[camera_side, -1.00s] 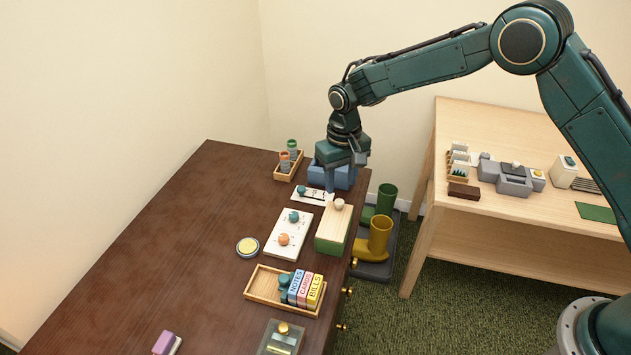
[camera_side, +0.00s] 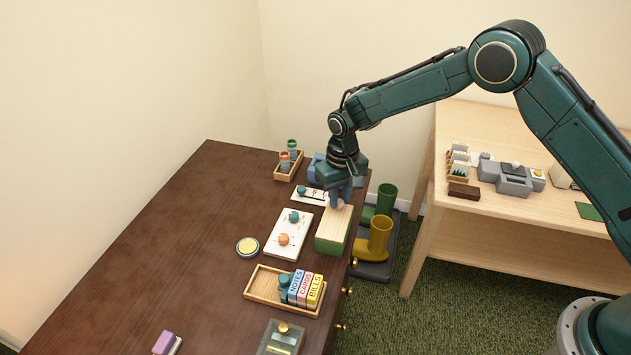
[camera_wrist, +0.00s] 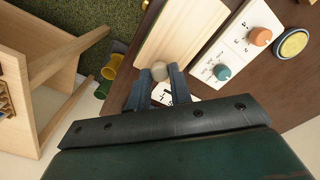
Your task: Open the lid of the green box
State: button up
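The green box (camera_side: 332,246) stands at the desk's right edge with its pale wooden lid (camera_side: 334,224) closed. The lid also shows in the wrist view (camera_wrist: 180,35), with a round pale knob (camera_wrist: 159,70) near its end. My gripper (camera_side: 339,200) is low over the far end of the lid, at the knob. In the wrist view the fingers of my gripper (camera_wrist: 159,73) stand on either side of the knob, apart, with a slight gap seeming to show. The side view partly hides the knob behind the fingers.
A white panel with two knobs (camera_side: 278,246) lies left of the box. A wooden tray (camera_side: 262,283) with labelled blocks is in front. A blue container (camera_side: 316,165) is behind my gripper. Green and yellow boots (camera_side: 380,236) stand on the floor at right.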

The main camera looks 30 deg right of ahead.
aim_at(330, 235)
grip_shut()
jog(key=s+a, duration=0.6)
jog(key=shift+a, duration=0.1)
jog(key=o, duration=0.8)
grip_release()
jog(key=shift+c, duration=0.2)
jog(key=shift+r, duration=0.15)
notch_tip(330, 235, up, 14)
jog(key=shift+f, duration=0.25)
